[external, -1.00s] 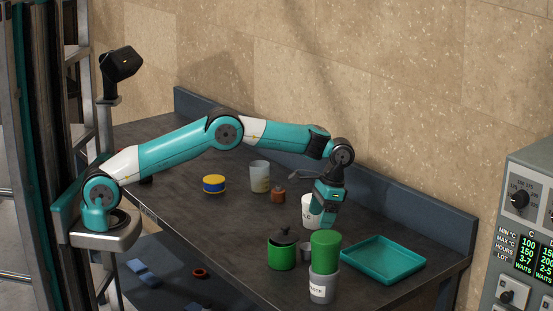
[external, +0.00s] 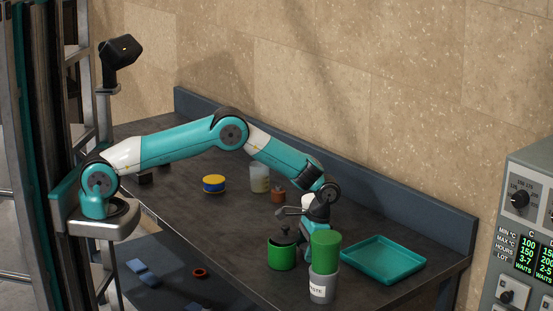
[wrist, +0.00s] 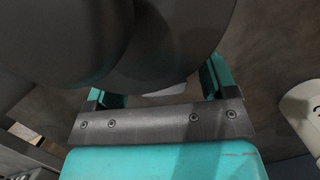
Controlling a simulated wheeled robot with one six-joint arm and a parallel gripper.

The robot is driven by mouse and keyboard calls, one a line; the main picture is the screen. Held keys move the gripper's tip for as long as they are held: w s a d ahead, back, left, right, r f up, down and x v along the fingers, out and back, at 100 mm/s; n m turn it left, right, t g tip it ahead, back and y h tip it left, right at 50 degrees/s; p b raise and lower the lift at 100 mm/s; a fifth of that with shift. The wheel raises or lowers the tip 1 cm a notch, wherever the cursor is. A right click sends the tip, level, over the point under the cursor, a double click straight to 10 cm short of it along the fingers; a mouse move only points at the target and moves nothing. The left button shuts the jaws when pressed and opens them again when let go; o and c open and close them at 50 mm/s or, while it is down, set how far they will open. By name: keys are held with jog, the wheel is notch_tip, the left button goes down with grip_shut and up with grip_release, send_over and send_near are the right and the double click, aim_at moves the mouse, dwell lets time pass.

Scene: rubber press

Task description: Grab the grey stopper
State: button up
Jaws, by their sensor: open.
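The grey stopper is hidden in the external view, behind and under my gripper. In the wrist view my gripper (wrist: 162,92) is open, its teal fingers apart. A pale grey patch (wrist: 166,91) shows between them, probably the stopper, mostly covered by dark round shapes in front. I cannot tell whether the fingers touch it.
A teal tray (external: 383,261) lies to the right. A white cup (wrist: 303,110) stands at the right in the wrist view. A translucent beaker (external: 259,178), a brown bottle (external: 278,196) and a yellow-blue tin (external: 214,184) stand farther back. The table's left part has free room.

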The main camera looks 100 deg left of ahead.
jog(key=c, duration=1)
jog(key=shift+r, duration=0.1)
